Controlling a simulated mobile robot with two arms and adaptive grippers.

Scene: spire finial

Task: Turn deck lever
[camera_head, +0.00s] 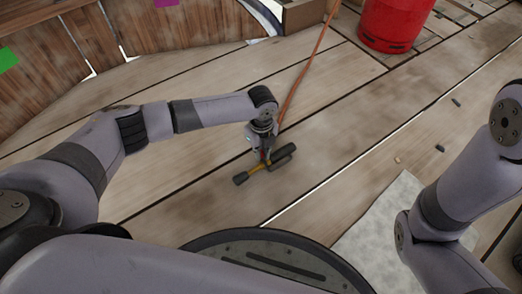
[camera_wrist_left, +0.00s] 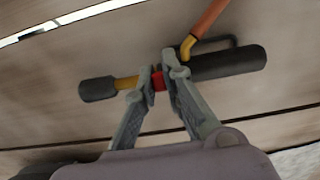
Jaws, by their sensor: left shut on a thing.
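A torch-like tool (camera_head: 282,163) with a thin yellow bar and dark ends lies at the middle of the planked deck. An orange hose (camera_head: 303,75) runs from beside it up the picture. My left gripper (camera_head: 266,155) reaches down over its middle. In the left wrist view, the gripper (camera_wrist_left: 160,80) is shut around a red band on the bar, between the dark grip (camera_wrist_left: 97,88) on the left and the thick black cylinder (camera_wrist_left: 228,64) on the right. I cannot make out a separate deck lever. My right arm shows at the right, but its gripper is out of view.
A red container (camera_head: 393,22) stands at the top right, with a wooden box (camera_head: 303,15) to its left. A pale sheet (camera_head: 385,225) lies at the lower right. Small bits (camera_head: 455,102) are scattered at the right. A wooden wall (camera_head: 60,65) bounds the upper left.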

